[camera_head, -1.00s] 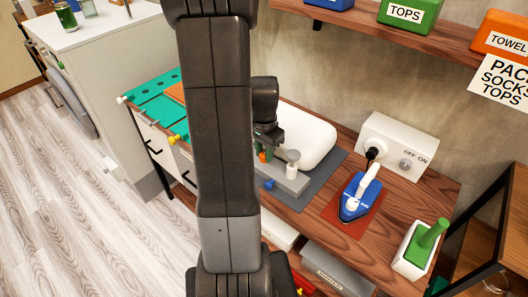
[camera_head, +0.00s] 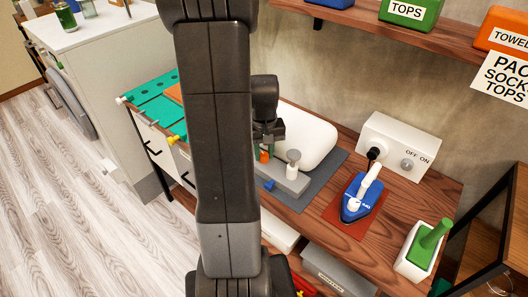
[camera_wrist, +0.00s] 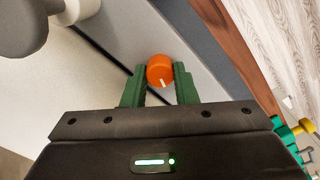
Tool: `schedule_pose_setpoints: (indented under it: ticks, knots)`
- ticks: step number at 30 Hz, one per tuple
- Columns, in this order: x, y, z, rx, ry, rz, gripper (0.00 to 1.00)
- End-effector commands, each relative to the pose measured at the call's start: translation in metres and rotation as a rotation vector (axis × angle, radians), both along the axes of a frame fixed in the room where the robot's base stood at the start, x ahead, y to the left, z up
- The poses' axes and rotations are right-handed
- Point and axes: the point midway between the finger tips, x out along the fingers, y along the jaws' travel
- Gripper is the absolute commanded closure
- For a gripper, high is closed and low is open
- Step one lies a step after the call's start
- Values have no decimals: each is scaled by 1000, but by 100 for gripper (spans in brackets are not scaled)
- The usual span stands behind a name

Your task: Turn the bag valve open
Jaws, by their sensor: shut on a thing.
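The bag valve is an orange knob (camera_wrist: 160,70) with a white mark, between the two green fingers of my gripper (camera_wrist: 160,84) in the wrist view. The fingers are shut on its sides. In the head view the orange knob (camera_head: 264,156) shows just below my gripper (camera_head: 267,145), partly hidden by it. The knob sits at the grey bar (camera_head: 292,182) in front of the white bag (camera_head: 307,138). The white mark on the knob points down and slightly right in the wrist view.
A white post (camera_head: 293,162) and a blue piece (camera_head: 268,185) are close by on the grey bar. A blue iron (camera_head: 354,204) stands on a red mat to the right. A white box with a switch (camera_head: 393,150) stands behind it. A shelf hangs above.

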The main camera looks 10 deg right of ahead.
Motion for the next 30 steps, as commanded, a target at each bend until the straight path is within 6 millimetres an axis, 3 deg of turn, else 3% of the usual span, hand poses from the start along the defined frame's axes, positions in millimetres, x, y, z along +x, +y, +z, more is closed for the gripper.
schedule_pose_setpoints:
  ticks: [15, 30]
  knots:
    - [1, 0, 1, -2, -4, 325, 97]
    - [1, 0, 1, -2, -3, 380, 97]
